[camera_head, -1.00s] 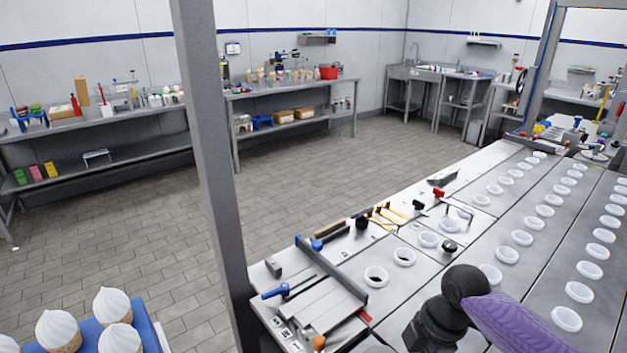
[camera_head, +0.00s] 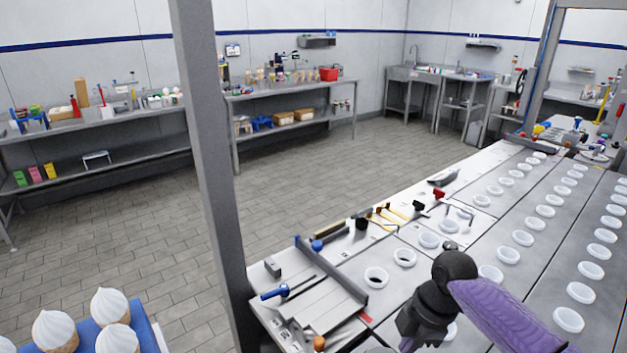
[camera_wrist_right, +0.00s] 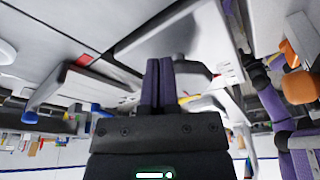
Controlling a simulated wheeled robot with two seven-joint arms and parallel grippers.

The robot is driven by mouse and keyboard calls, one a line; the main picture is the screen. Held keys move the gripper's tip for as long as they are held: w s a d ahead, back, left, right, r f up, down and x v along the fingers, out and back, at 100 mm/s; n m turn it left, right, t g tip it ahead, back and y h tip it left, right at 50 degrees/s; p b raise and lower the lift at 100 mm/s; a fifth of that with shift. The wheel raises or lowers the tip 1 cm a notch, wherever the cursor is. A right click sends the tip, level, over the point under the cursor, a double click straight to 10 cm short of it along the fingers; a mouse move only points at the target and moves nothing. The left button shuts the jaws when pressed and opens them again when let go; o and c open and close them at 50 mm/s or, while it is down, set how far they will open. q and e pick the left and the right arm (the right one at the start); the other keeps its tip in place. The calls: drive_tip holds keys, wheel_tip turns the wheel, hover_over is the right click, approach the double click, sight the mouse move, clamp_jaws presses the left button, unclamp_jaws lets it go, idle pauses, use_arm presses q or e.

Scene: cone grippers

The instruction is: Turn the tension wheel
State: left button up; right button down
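A dark wheel (camera_head: 521,82) stands upright at the far right of the room in the head view. I cannot tell whether it is the tension wheel. My right arm reaches in from the lower right over the near end of the steel worktable, and its fingers do not show there. In the right wrist view, my right gripper (camera_wrist_right: 158,65) has its two purple fingers close together, with nothing visible between them. Pale metal surfaces lie beyond the fingertips. An orange knob (camera_wrist_right: 297,87) is to their right, apart from them. My left gripper is not in view.
The steel worktable carries a tray with a blue-handled tool (camera_head: 275,292), hand tools and rows of white rings (camera_head: 568,320). A grey post (camera_head: 208,150) rises at its left. White-topped cones (camera_head: 55,330) stand at lower left. The tiled floor between is clear.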

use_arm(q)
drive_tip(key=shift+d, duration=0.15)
use_arm(e)
drive_tip(key=shift+a, duration=0.1)
drive_tip(key=shift+w, duration=0.25)
use_arm(q)
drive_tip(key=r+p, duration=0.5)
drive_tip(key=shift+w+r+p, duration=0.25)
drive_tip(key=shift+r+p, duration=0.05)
drive_tip(key=shift+p, duration=0.05)
use_arm(e)
wheel_tip(320, 180, up, 6)
drive_tip(key=shift+d, duration=0.3)
